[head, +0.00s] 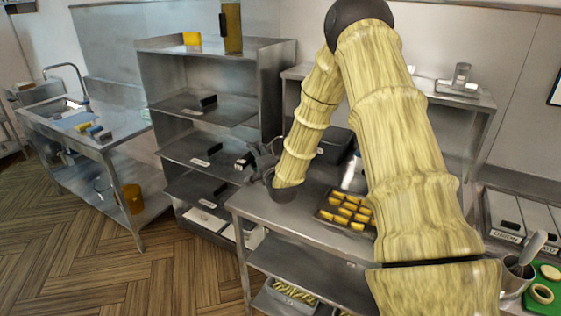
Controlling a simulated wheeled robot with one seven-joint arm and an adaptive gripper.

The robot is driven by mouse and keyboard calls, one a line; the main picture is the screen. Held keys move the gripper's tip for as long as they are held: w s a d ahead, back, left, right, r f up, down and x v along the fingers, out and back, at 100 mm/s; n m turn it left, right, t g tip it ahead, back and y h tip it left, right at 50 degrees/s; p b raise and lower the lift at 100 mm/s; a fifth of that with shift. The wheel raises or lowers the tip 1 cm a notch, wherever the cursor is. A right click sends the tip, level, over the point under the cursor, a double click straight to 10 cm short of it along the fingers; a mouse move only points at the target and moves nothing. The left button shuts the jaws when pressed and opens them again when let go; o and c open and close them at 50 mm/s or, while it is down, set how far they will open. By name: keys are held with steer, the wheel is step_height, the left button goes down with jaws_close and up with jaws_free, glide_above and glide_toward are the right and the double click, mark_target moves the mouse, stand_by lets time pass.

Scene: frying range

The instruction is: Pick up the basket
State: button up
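A container of pale fry-like sticks (292,292) sits on the lower shelf of the steel table, at the bottom of the head view. It is partly cut off, and I cannot tell whether it is the basket. A dark box-shaped thing (337,144) stands behind my arm, mostly hidden. My gripper (256,153) is dark and small at the left end of my pale yellow arm, above the steel table's left edge and in front of the shelf rack. It is well above the container of sticks. I see nothing clearly held in it, and its finger gap is unclear.
A dark tray of yellow pieces (325,214) lies on the steel table (290,226), close to my forearm. A steel shelf rack (270,80) stands behind left. A metal pot (515,276) and green board (536,297) are at lower right. Wooden floor (150,275) is clear at left.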

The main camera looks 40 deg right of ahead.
steer(key=shift+w, duration=0.45)
steer(key=shift+c, duration=0.4)
jaws_close()
steer(key=shift+r+b, duration=1.05)
steer(key=shift+r, duration=0.6)
steer(key=s+a+r+b, duration=0.1)
steer(key=s+a+b, duration=0.4)
steer(key=s, duration=0.8)
steer(key=shift+s+a+r+b, duration=0.3)
steer(key=shift+s+a+r, duration=0.05)
steer(key=shift+a, duration=1.25)
